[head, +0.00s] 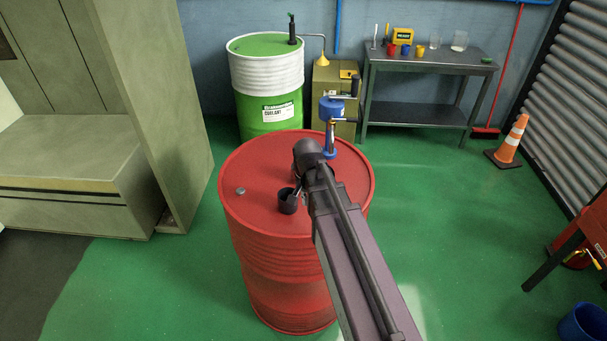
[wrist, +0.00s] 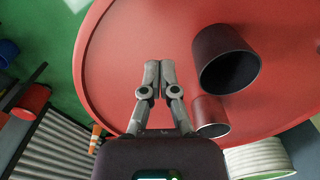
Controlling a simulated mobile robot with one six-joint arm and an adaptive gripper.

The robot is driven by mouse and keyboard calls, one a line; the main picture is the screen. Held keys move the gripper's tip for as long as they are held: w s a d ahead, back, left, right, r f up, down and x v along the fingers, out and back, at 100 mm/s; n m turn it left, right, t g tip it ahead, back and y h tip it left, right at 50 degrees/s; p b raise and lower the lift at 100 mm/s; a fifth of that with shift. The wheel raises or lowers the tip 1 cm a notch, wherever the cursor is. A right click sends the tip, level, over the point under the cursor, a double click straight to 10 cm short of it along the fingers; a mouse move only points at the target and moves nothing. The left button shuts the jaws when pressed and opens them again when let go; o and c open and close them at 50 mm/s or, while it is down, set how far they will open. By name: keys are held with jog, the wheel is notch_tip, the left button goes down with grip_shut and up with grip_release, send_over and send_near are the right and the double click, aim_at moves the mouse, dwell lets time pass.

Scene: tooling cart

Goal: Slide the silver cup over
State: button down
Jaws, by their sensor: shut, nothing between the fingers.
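A small shiny cup (wrist: 209,116), its metal reflecting the red drum top, is in the wrist view just right of my gripper (wrist: 153,72). I take it to be the silver cup; in the head view my arm hides most or all of it. My gripper's fingers are together with nothing between them, pointing across the drum top. The cup is beside the right finger; I cannot tell whether they touch. A larger dark cup (wrist: 226,60) stands farther ahead to the right, and it also shows in the head view (head: 287,203).
The red drum (head: 258,160) has a raised rim and carries a blue pump (head: 330,108) at the back and a small grey cap (head: 240,190) at the left. A green and white drum (head: 268,90) stands behind. The drum top left of my fingers is clear in the wrist view.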

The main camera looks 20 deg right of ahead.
jog(key=w+d+r+m+p, duration=0.1)
jog(key=w+d+m, duration=0.1)
jog(key=w+m, duration=0.6)
jog(key=w+d+r+m+p, duration=0.1)
jog(key=w+r+m+p, duration=0.1)
jog(key=w+m, duration=0.6)
jog(key=shift+w+d+r, duration=0.15)
jog(key=shift+w+d, duration=0.25)
jog(key=shift+w, duration=0.6)
notch_tip(320, 180, down, 10)
jog(key=b, duration=1)
jog(key=shift+s, duration=0.1)
